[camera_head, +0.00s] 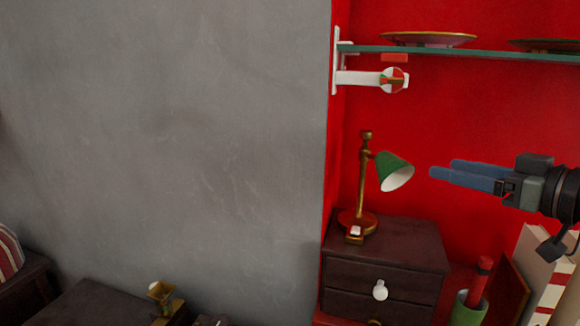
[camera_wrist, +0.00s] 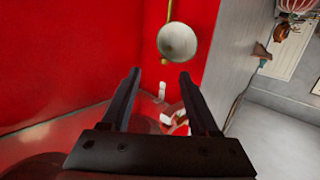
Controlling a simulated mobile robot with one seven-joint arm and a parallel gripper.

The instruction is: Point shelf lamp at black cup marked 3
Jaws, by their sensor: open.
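A brass lamp (camera_head: 364,185) with a green shade (camera_head: 393,168) stands on a small dark drawer cabinet (camera_head: 425,240). The shade's pale open side faces down and to the right. My gripper (camera_head: 434,171) is open and empty, to the right of the shade and apart from it in the head view. In the wrist view the round pale inside of the shade (camera_wrist: 178,41) and its brass post show just beyond my two spread fingers (camera_wrist: 160,75). I see no black cup marked 3 in either view.
A glass shelf (camera_head: 480,52) on a white bracket (camera_head: 338,60) carries plates (camera_head: 428,40) above the lamp. A green holder (camera_head: 467,309) with a red object stands beside the cabinet. A grey wall (camera_head: 165,140) fills the left; the red wall is behind.

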